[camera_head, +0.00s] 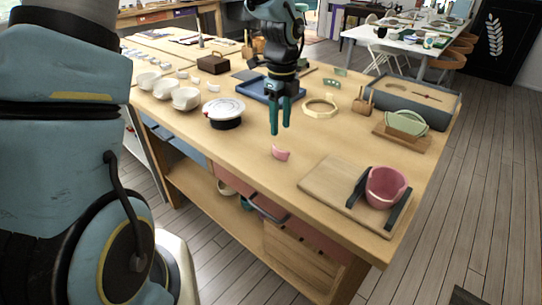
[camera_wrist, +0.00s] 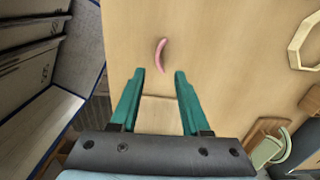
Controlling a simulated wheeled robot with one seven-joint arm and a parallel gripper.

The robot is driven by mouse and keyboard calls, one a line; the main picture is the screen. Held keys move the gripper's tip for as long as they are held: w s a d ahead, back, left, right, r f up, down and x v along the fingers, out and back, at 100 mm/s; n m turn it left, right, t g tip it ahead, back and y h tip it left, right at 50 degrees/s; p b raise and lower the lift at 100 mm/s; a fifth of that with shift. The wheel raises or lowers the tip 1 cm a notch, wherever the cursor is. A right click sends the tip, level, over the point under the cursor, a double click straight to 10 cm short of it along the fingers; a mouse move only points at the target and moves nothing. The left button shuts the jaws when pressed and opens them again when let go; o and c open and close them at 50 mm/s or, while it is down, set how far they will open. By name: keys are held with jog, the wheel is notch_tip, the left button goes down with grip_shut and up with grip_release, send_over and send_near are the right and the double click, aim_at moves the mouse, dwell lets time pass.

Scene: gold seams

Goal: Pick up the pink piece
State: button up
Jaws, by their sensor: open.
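The pink piece (camera_head: 281,153) is a small curved shard lying on the bare wooden table top near its front edge. In the wrist view the pink piece (camera_wrist: 161,55) shows as a thin arc just beyond my fingertips, near the line between them. My gripper (camera_head: 280,132) points down above the table, slightly behind the piece in the head view. Its teal fingers (camera_wrist: 160,72) are apart with nothing between them. A pink bowl (camera_head: 388,186) stands between dark supports on a wooden board (camera_head: 326,184) to the right.
A white-topped round container (camera_head: 224,110) and several white bowls (camera_head: 185,98) stand left. A blue tray (camera_head: 258,88) lies behind my gripper. A pale ring (camera_head: 320,112) and a green bowl (camera_head: 406,124) are at right. The table around the piece is clear.

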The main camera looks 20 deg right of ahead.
aim_at(278, 149)
jog(key=f, duration=0.3)
jog(key=f+p, duration=0.1)
jog(key=f, duration=0.5)
jog(key=shift+a+p, duration=0.25)
jog(key=shift+p, duration=0.1)
grip_shut()
